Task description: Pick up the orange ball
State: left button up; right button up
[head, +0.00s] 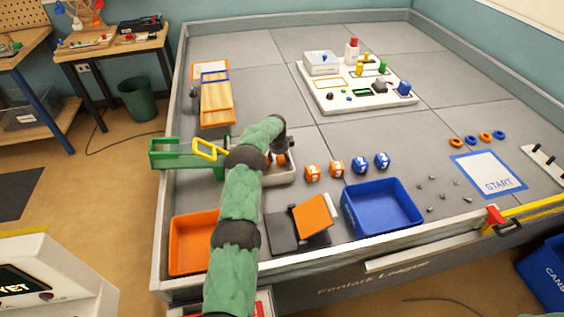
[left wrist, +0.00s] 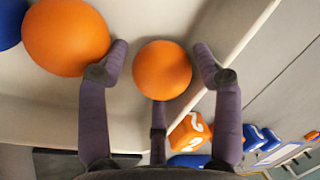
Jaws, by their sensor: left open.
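My left gripper (head: 279,140) reaches down over a pale shallow tray (head: 280,178), with its arm covering much of it in the head view. An orange ball (head: 282,158) peeks out beside the gripper. In the left wrist view, an orange ball (left wrist: 162,68) lies between the spread fingertips of the open gripper (left wrist: 161,64), with gaps on both sides. A second orange ball (left wrist: 65,38) lies left of the left finger. A blue ball (left wrist: 9,24) is partly cut off at the corner. My right gripper is not in view.
Numbered orange (head: 312,172) and blue (head: 360,164) cubes stand in a row right of the tray. An orange bin (head: 180,247), a tilted orange plate (head: 313,215) and a blue bin (head: 382,207) are nearer. A green stand (head: 172,157) is left.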

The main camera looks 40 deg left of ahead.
pick_arm(q)
jog(key=shift+f, duration=0.45)
jog(key=shift+a, duration=0.1)
jog(key=c, duration=0.8)
jog(key=shift+c, duration=0.2)
